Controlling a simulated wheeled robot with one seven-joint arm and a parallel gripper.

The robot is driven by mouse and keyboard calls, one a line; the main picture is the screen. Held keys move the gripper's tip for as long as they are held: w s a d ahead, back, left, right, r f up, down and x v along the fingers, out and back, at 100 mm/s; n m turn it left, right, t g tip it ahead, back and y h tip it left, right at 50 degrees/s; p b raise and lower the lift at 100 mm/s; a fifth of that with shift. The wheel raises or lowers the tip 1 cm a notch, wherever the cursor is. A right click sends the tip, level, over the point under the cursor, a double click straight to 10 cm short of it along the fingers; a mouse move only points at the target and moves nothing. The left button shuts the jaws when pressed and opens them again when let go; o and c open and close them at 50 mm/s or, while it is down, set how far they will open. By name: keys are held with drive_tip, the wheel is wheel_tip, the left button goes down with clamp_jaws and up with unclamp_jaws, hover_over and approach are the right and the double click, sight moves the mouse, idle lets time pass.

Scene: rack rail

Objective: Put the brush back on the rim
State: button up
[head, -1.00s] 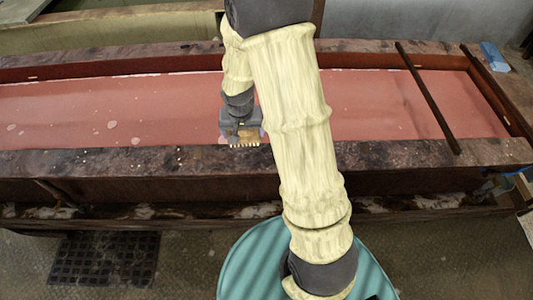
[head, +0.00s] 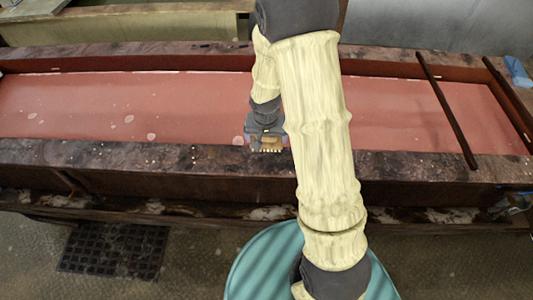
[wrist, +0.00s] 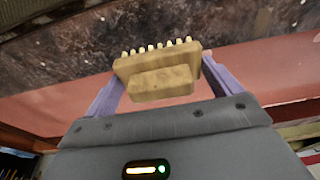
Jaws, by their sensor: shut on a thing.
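My gripper (head: 268,141) is shut on the brush (head: 270,147), a small wooden block with a row of pale bristles. In the wrist view the brush (wrist: 155,72) sits between the two purple fingers, bristles toward the dark stone rim (wrist: 60,55). In the head view the brush shows by the inner edge of the near rim (head: 100,158) of the long red-floored trough. I cannot tell whether it touches the rim. My arm hides part of the trough and rim to the right of it.
Two dark bars (head: 448,112) lie across the right part of the trough. A blue item (head: 517,71) is on the far right corner. A black floor grate (head: 115,249) lies at the lower left. The near rim left of my gripper looks mostly clear.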

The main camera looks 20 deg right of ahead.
sight(266, 141)
drive_tip(key=shift+s+x, duration=0.15)
drive_tip(key=shift+x, duration=0.75)
drive_tip(key=shift+s+x, duration=0.2)
drive_tip(key=shift+x, duration=0.65)
drive_tip(key=shift+a+f+p, duration=0.15)
drive_tip(key=shift+p, duration=0.15)
drive_tip(key=shift+s+p+x, duration=0.2)
drive_tip(key=shift+p+x, duration=0.05)
drive_tip(key=shift+x, duration=0.75)
drive_tip(key=shift+s+p+x, duration=0.2)
drive_tip(key=shift+x, duration=0.8)
drive_tip(key=shift+w+a+f, duration=0.1)
drive_tip(key=shift+a+f, duration=0.05)
drive_tip(key=shift+f, duration=0.15)
drive_tip(key=o, duration=0.9)
drive_tip(key=shift+b+v, duration=0.9)
drive_tip(key=shift+v, duration=5.35)
